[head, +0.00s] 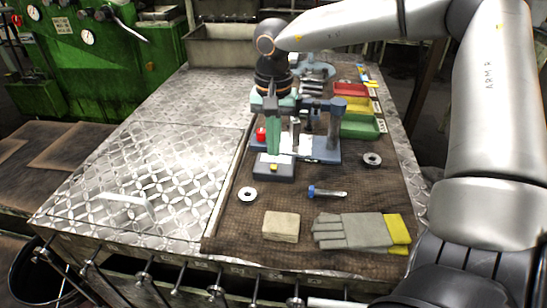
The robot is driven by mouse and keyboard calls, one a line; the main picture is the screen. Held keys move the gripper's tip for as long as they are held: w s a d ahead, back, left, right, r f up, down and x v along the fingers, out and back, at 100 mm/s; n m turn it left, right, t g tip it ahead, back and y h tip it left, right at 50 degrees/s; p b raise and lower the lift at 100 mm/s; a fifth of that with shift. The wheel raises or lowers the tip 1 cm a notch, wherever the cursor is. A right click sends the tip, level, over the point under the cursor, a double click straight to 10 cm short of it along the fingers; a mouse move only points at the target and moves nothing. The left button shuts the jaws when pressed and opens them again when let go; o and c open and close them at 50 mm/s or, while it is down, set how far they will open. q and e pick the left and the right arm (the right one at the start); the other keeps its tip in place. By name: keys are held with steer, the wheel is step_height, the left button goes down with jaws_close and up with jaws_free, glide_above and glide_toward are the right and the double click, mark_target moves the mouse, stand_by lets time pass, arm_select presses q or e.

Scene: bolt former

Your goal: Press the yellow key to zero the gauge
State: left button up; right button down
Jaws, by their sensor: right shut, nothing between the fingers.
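The yellow key (274,167) is a small bright spot on the front face of a dark grey box, the gauge readout (274,176), which sits at the front of the measuring stand (334,132). My right gripper (273,152) points down just above and behind the yellow key. Its fingers are shut and empty. From this view I cannot tell whether the fingertips touch the readout; the key shows uncovered below them. The gripper and its wrist hide part of the stand. My left gripper is not in view.
On the brown mat lie a metal ring (247,194), a blue-headed bolt (327,192), another ring (372,159), a beige block (281,226) and grey gloves (352,231). Red, yellow and green bins (360,127) stand at right. The metal plate (150,150) at left is mostly clear.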

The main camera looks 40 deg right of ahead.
mark_target(274, 168)
step_height(274, 168, up, 6)
steer(key=p, duration=0.3)
steer(key=shift+f, duration=0.25)
steer(key=s+a+b, duration=0.2)
steer(key=s+a, duration=0.2)
steer(key=a, duration=0.1)
steer(key=shift+s, duration=0.25)
stand_by(0.3)
stand_by(0.6)
